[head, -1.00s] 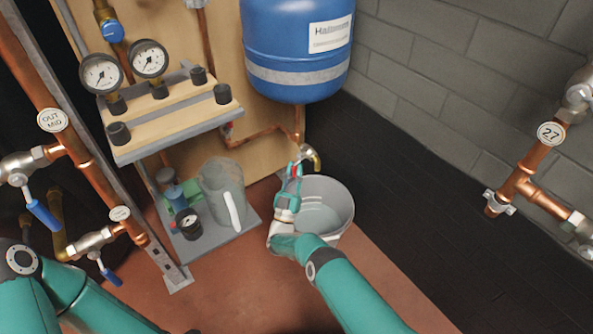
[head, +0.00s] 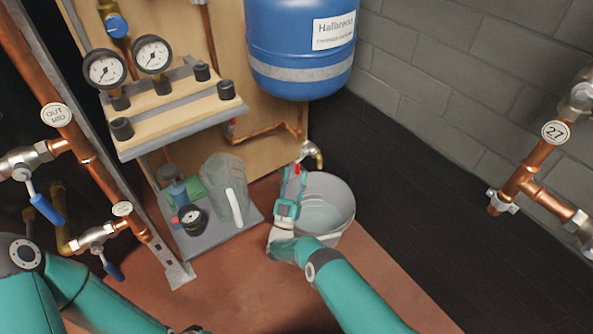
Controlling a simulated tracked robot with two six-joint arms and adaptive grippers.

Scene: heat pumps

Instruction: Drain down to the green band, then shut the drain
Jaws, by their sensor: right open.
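The drain tap (head: 312,154), with a brass spout, sits under the blue expansion vessel (head: 300,45) at the end of a copper pipe. A grey bucket (head: 343,188) stands below the spout and has liquid in it. My right gripper (head: 296,172) is open at the tap, in front of the bucket's left rim; I cannot tell if it touches the tap handle. Two round gauges, the left one (head: 105,69) and the right one (head: 152,54), stand above the wooden shelf; their bands are too small to read. My left gripper is out of view.
A grey jug (head: 226,190) and a small dark gauge (head: 193,219) stand on a low grey plate left of the bucket. Copper pipes with blue-handled valves (head: 46,208) run at the left. Another pipe tagged 27 (head: 555,132) is at the right. The floor right of the bucket is clear.

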